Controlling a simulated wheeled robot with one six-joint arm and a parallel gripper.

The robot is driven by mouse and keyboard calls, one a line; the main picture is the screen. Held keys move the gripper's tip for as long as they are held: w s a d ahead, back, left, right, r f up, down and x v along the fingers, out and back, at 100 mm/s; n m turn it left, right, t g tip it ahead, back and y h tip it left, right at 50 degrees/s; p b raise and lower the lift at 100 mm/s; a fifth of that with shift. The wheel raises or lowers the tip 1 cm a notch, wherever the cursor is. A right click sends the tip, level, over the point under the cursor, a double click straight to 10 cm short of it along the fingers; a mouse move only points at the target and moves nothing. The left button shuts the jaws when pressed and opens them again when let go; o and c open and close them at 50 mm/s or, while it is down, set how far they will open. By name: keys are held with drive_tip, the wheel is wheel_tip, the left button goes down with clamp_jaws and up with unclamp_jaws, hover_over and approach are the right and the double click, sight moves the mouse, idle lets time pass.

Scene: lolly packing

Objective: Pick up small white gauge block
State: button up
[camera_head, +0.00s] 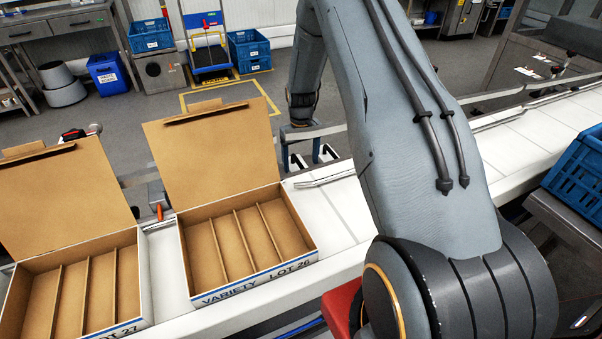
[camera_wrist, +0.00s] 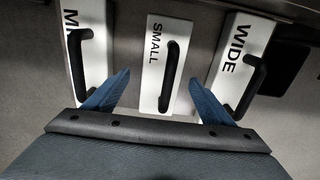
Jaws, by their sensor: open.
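The small white gauge block (camera_wrist: 154,92) lies in the middle of the wrist view, marked SMALL, with a black bar handle (camera_wrist: 168,76) along its right side. A white block marked WIDE (camera_wrist: 236,48) lies to its right, and another white block (camera_wrist: 92,45) whose label begins with M lies to its left; each has a black handle. My gripper (camera_wrist: 158,98) is open and empty, its blue fingers spread on either side of the small block. In the head view my gripper (camera_head: 312,156) hangs beyond the conveyor, partly behind its rail; white blocks show small and unclear there.
A white conveyor (camera_head: 335,208) carries two open cardboard boxes, LOT 26 (camera_head: 312,255) and LOT 27 (camera_head: 140,325), with empty compartments. A blue crate (camera_head: 575,185) stands at the right. A dark edge (camera_wrist: 265,8) runs along the far side of the blocks.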

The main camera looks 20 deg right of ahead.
drive_tip(key=shift+s+a+f+p, duration=0.15)
drive_tip(key=shift+f+p, duration=0.45)
drive_tip(key=shift+f, duration=1.45)
drive_tip(key=shift+r, duration=0.1)
drive_tip(key=c, duration=1.5)
drive_tip(key=shift+c, duration=0.2)
